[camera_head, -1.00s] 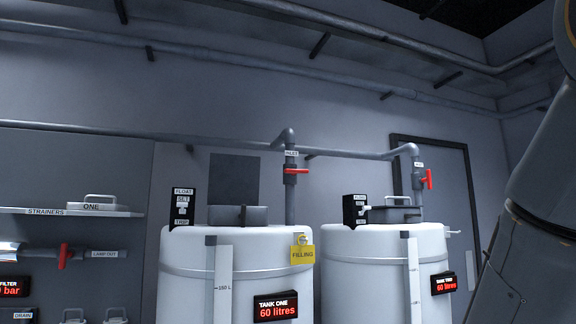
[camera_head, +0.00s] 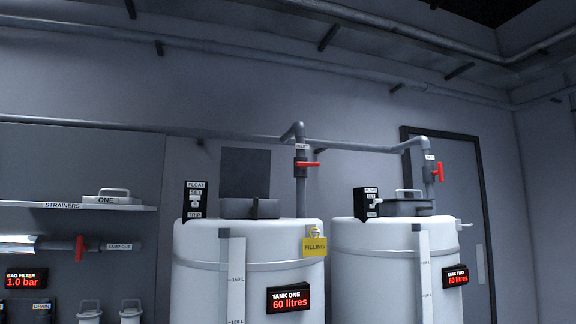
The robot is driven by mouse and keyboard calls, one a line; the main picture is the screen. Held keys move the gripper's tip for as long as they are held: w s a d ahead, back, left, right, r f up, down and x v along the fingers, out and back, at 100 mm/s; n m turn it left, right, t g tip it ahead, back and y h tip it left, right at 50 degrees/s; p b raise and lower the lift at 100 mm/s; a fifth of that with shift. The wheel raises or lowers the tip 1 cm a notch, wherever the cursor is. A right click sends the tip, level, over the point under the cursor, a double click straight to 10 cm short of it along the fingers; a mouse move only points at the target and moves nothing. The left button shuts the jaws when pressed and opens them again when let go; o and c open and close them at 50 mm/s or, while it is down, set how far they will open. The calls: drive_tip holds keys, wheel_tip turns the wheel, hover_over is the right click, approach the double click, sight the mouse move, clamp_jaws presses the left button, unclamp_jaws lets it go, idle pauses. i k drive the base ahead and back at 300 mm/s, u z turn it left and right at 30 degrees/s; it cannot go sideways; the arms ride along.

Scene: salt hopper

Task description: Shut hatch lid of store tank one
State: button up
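Tank one (camera_head: 204,276) is a white cylinder left of centre, with a red "TANK ONE 60 litres" display (camera_head: 288,299). On its top is a low dark hatch collar (camera_head: 250,209). The hatch lid (camera_head: 246,174) is a dark square panel standing upright behind the collar, so the hatch is open. My gripper is not in view.
Tank two (camera_head: 375,270) stands to the right, its hatch lid (camera_head: 408,207) lying flat. A pipe with a red valve handle (camera_head: 308,164), a float box (camera_head: 195,199) and a yellow FILLING tag (camera_head: 315,246) surround tank one's hatch. A strainer shelf (camera_head: 75,206) is at left.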

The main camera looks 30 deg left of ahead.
sight(245, 172)
drive_tip(key=z, duration=0.5)
drive_tip(key=i, duration=2.05)
drive_tip(key=u, duration=1.3)
drive_tip(key=i, duration=0.75)
drive_tip(key=u, duration=0.8)
